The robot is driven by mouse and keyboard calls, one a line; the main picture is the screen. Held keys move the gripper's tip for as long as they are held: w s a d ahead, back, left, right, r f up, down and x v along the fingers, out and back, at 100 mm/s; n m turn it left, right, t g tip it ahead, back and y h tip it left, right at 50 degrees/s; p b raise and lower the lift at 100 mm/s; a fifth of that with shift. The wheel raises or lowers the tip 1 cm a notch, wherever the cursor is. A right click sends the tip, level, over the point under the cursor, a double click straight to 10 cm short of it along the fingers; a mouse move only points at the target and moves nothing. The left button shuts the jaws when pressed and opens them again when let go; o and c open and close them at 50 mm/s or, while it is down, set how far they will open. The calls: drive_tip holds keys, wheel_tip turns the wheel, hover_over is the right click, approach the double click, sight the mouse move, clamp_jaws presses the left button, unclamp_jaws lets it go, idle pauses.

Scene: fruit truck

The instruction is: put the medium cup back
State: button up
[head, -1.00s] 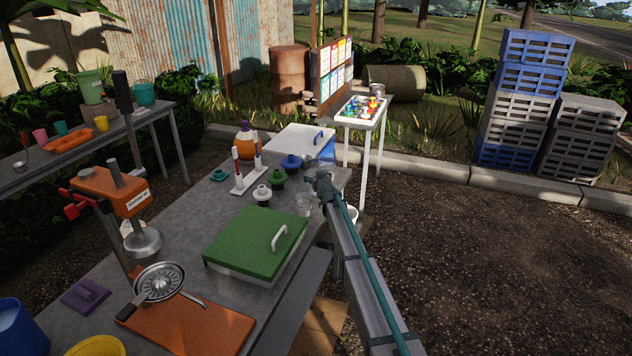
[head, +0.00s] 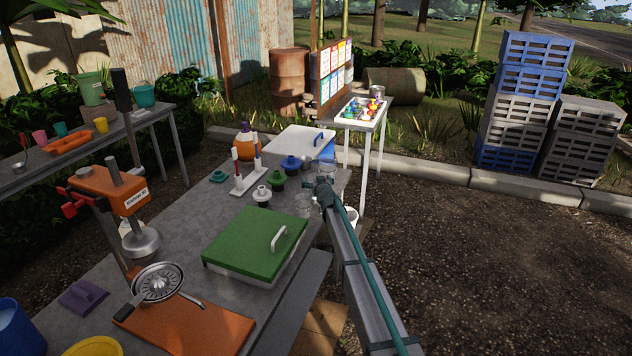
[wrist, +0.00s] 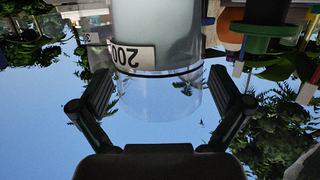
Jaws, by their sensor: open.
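A clear cup with a dark band and a white label reading 200 (wrist: 158,95) fills the top middle of the wrist view, which is upside down. My gripper (wrist: 162,86) is open, with one finger on each side of this cup. Gaps show between fingers and cup, and I see no contact. In the head view my gripper (head: 320,187) is at the far right edge of the metal table, and its fingertips are hard to make out.
A green-lidded box (head: 252,240) lies nearer on the table (head: 195,215). Left of my gripper stand a blue pot (head: 291,164), a green pot (head: 277,180) and a white pot (head: 261,194). A white cooler (head: 300,142) is behind. Right of the table is open ground.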

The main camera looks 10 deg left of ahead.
drive_tip(key=shift+r, duration=0.15)
drive_tip(key=shift+s+d, duration=0.1)
drive_tip(key=shift+s, duration=0.1)
drive_tip(key=b+v, duration=0.2)
drive_tip(key=v, duration=0.9)
drive_tip(key=shift+s+d, duration=0.15)
drive_tip(key=shift+s, duration=0.1)
drive_tip(key=shift+r, duration=0.2)
